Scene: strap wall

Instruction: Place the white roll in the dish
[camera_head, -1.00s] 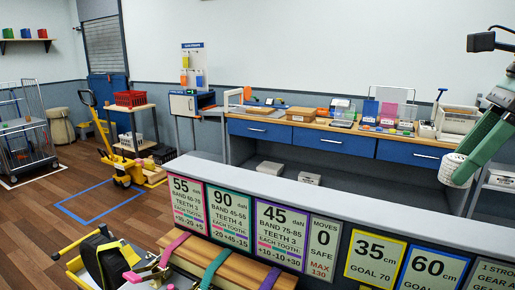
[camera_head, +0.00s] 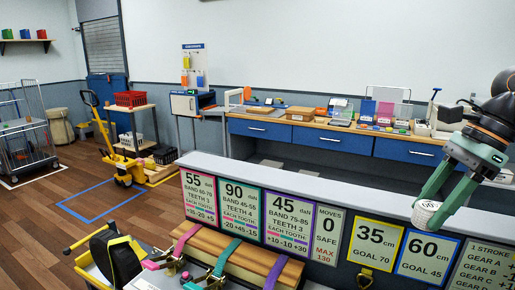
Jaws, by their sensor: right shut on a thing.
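The white roll (camera_head: 426,214) is at the right, held between the green fingers of my right gripper (camera_head: 430,204). The gripper points down and to the left and is shut on the roll. The roll shows over the top edge of the sign wall, in front of the grey ledge; I cannot tell whether it touches the ledge. I cannot make out a dish for certain in this view. My left gripper is not in view.
A long grey ledge (camera_head: 300,186) tops a wall of number signs (camera_head: 373,245). Below it are wooden boards with coloured straps (camera_head: 215,258). Behind stands a blue-drawer bench (camera_head: 345,139) crowded with small items. A yellow pallet jack (camera_head: 122,165) stands at the left.

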